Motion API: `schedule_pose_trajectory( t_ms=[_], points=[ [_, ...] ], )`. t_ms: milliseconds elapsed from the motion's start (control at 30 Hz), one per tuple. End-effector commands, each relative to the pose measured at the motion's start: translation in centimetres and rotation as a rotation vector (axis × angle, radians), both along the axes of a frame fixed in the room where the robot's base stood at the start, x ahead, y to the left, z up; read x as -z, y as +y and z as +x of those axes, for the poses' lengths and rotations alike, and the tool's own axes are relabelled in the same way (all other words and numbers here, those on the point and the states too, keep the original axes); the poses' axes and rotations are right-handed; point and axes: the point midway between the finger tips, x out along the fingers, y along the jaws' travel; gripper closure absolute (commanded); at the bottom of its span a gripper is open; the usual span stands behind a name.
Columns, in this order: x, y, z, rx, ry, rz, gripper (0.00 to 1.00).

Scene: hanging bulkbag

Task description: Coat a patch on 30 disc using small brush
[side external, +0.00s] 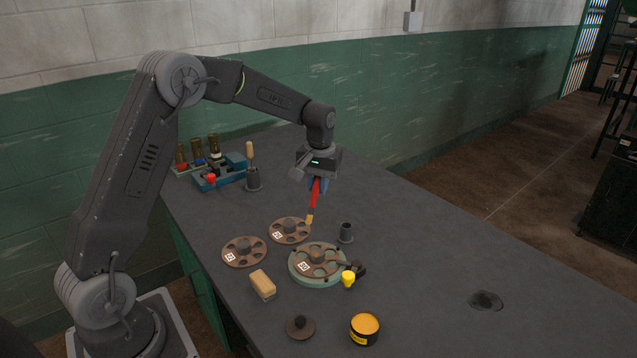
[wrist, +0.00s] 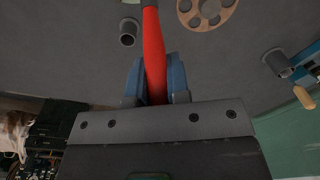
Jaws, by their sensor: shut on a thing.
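My gripper (side external: 317,184) is shut on a brush with a red handle (side external: 315,195) and holds it upright, bristles down, above the bench. In the wrist view the red handle (wrist: 153,50) runs between the blue fingers (wrist: 156,82). The pale bristle tip (side external: 310,219) appears by the right edge of the rear brown disc (side external: 276,226); I cannot tell whether they touch. A second disc (side external: 232,247) lies at left. A third disc (side external: 323,268) sits on a round green base (side external: 300,279). Each disc has a white label; the numbers are too small to read.
An open tin of yellow-orange stuff (side external: 365,326), a dark knobbed lid (side external: 300,327) and a wooden block (side external: 263,284) are in front. A grey cup (side external: 345,233) stands right of the rear disc.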

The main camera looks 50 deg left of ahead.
Motion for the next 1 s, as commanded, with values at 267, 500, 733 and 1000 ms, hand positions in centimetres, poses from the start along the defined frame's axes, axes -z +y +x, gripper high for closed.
schedule_pose_trajectory(
  t_ms=[267,500,733,1000],
  points=[
    [-0.4,0.0,0.0,0.0,0.0,0.0,1.0],
    [1.3,0.0,0.0,0.001,0.001,-0.001,1.0],
    [3.4,0.0,0.0,0.001,0.001,0.0,1.0],
    [5.9,0.0,0.0,0.0,0.002,0.0,1.0]
  ],
)
